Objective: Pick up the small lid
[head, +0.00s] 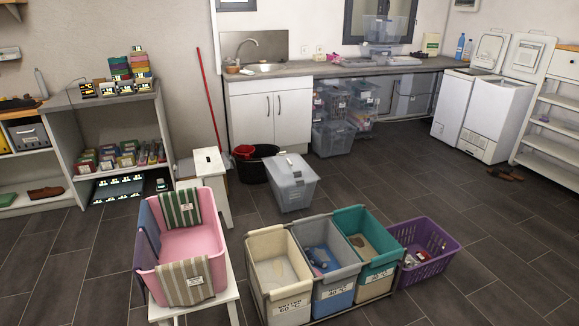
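Neither of my grippers is in view. I cannot tell for sure which thing is the small lid. A grey lidded bin (291,188) with translucent sides stands on the floor in the middle, with its lid (288,166) on top and a small pale patch on that lid. Two white toploaders (463,105) stand at the back right. Their raised lids, one on the left (490,50) and one on the right (527,57), stand up behind them.
A pink tub (190,243) with striped towels sits on a white stool at front left. Cream (279,235), grey (333,293) and teal (374,285) bins and a purple basket (432,278) stand at front centre. Dark floor (400,180) is clear toward the toploaders.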

